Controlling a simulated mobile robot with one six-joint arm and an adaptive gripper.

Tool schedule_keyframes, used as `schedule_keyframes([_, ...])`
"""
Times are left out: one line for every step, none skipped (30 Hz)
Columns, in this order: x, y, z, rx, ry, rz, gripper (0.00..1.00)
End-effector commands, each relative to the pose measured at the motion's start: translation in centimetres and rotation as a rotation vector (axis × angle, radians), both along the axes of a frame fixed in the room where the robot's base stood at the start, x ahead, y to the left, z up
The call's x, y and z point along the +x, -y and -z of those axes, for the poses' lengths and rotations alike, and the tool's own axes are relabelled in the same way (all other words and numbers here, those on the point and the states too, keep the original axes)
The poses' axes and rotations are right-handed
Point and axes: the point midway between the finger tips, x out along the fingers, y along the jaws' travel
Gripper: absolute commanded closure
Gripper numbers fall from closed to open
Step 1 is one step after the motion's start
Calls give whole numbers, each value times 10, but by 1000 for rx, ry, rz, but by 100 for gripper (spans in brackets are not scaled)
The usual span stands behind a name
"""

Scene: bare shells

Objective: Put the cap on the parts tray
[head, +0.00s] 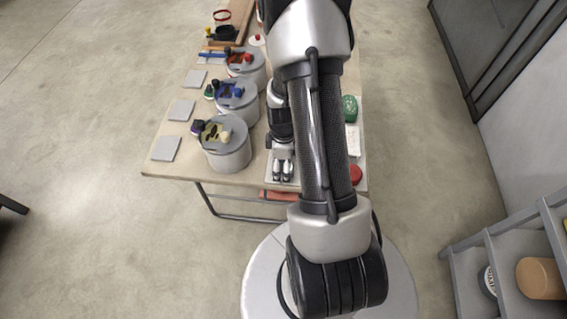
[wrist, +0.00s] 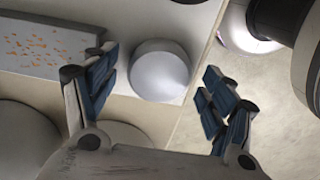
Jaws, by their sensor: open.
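My gripper (head: 283,170) is open over the near edge of the table, with nothing between its fingers. In the wrist view its two blue-padded fingers (wrist: 160,98) are spread apart. A smooth pale grey round piece (wrist: 160,70) shows between and beyond them, apart from both pads. It may be the cap, but I cannot tell for sure. In the head view my arm hides much of the table's right half. A pale flat tray or board (head: 272,178) shows partly under my gripper; I cannot tell whether it is the parts tray.
Three grey round canisters (head: 229,156) with small coloured pieces on top stand in a row left of my arm. Flat grey squares (head: 165,148) lie beside them. A red round piece (head: 355,175) and a green one (head: 350,108) are on the right. A grey orange-speckled block (wrist: 45,48) is near the left finger.

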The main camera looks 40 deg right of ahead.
Motion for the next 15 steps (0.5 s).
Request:
schedule_keyframes([1,0,-8,-1,2,0,23])
schedule_keyframes([1,0,-13,-2,3,0,23])
schedule_keyframes([1,0,-21,-2,3,0,23])
schedule_keyframes([1,0,-27,-2,3,0,23])
schedule_keyframes([1,1,-34,-2,3,0,23])
schedule_keyframes([1,1,-43,-2,3,0,23])
schedule_keyframes([1,0,-50,-2,3,0,23])
schedule_keyframes([1,1,-57,-3,5,0,23])
schedule_keyframes([1,0,-66,-2,3,0,23])
schedule_keyframes([1,1,-73,-3,4,0,23])
schedule_keyframes([1,1,-79,-2,3,0,23])
schedule_keyframes([1,0,-86,-2,3,0,23])
schedule_keyframes([1,1,-92,-2,3,0,23])
schedule_keyframes([1,0,-97,-2,3,0,23])
schedule_keyframes([1,0,-103,-2,3,0,23])
